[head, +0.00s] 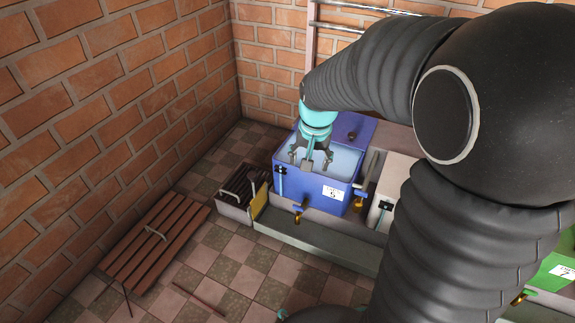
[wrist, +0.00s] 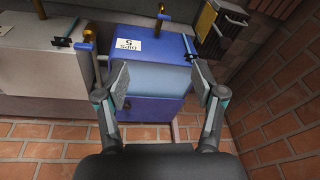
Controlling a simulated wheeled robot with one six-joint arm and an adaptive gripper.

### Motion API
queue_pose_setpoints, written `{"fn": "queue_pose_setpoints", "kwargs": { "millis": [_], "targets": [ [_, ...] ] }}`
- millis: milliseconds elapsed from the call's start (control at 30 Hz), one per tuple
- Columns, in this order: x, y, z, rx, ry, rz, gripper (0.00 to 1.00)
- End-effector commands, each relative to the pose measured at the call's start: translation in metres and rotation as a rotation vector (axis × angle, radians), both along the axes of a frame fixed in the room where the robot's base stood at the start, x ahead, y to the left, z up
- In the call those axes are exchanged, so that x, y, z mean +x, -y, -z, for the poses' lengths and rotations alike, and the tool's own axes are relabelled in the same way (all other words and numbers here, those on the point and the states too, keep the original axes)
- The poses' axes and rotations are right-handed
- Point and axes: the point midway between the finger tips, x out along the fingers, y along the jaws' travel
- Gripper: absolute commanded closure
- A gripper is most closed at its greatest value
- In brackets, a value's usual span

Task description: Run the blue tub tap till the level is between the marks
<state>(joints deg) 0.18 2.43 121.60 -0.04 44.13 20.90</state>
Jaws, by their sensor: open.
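The blue tub (head: 312,193) stands mid-view with a white label and pale liquid (head: 343,160) inside; it fills the middle of the wrist view (wrist: 112,66). A brass tap (head: 299,212) is low on its front; it shows at the wrist view's top (wrist: 163,14). A narrow upright gauge (head: 280,182) with a black clip is on the front left; its marks and level are too small to read. My gripper (head: 311,158) points down over the tub, jaws apart and empty; the wrist view shows both fingers (wrist: 161,82) spread above it.
A pale tub (head: 399,171) stands to the right, with another brass tap (head: 357,199) between. A green tub (head: 556,271) is further right. A dark slatted box (head: 240,186) stands left. Brick walls close the left and back.

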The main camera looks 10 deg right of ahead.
Motion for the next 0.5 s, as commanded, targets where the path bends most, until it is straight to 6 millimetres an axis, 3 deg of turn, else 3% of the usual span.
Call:
{"fn": "queue_pose_setpoints", "kwargs": {
  "millis": [200,500],
  "targets": [
    [0.051,0.000,0.059,0.017,-0.092,0.103,0.31],
    [0.092,0.001,0.141,0.027,-0.182,0.223,0.31]
  ]
}}
